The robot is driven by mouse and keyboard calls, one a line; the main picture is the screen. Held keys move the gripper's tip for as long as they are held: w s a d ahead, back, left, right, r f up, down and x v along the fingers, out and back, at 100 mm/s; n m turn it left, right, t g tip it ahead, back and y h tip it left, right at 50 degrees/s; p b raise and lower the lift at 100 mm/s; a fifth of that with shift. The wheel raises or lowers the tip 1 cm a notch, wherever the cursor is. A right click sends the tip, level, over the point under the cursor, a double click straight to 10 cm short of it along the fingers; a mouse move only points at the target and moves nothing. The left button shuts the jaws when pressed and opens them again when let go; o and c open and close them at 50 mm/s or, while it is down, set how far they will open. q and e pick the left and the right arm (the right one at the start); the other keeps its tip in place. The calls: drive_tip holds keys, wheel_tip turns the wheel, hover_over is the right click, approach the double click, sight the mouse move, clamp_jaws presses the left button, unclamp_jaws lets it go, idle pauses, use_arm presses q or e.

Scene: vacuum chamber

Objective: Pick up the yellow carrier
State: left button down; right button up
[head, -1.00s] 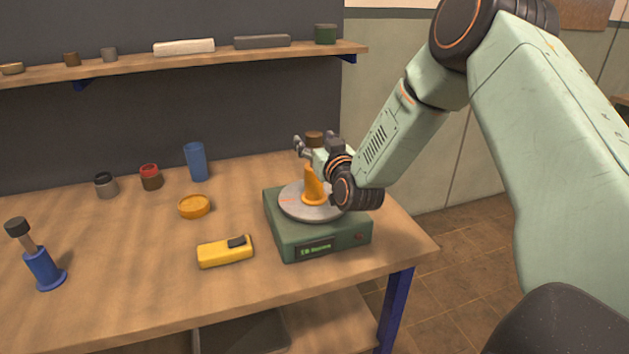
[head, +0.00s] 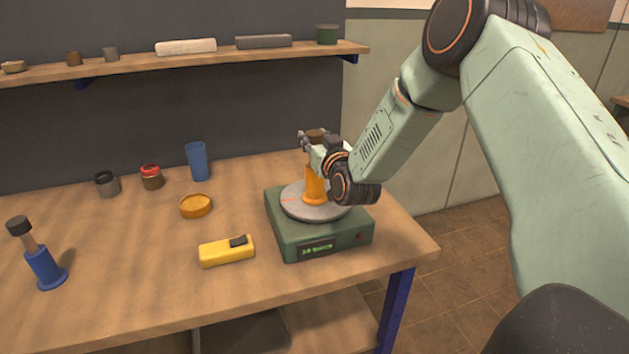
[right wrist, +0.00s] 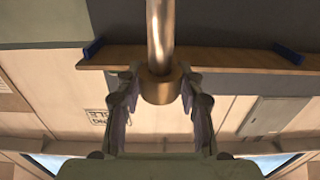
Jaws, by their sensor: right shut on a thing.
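The yellow carrier (head: 314,187) stands upright on the round grey plate of a green balance (head: 290,235), with a flared foot and a brown knob (head: 317,135) at its top. My right gripper (head: 312,156) reaches in from the right and is shut on the carrier between body and knob. In the right wrist view the fingers stand either side of a metal rod with a brass-coloured collar (right wrist: 158,86). The fingers and wrist hide part of the carrier. Whether its foot touches the plate I cannot tell for sure. My left gripper is not in view.
A yellow device (head: 227,251) lies left of the balance. An orange dish (head: 195,206), a blue cup (head: 198,162), two small jars and a blue stand with dark knob (head: 45,268) are further left. A shelf (head: 200,63) runs above the bench.

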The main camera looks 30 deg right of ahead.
drive_tip(key=shift+s+d+f, duration=0.1)
drive_tip(key=shift+s+d, duration=0.05)
clamp_jaws()
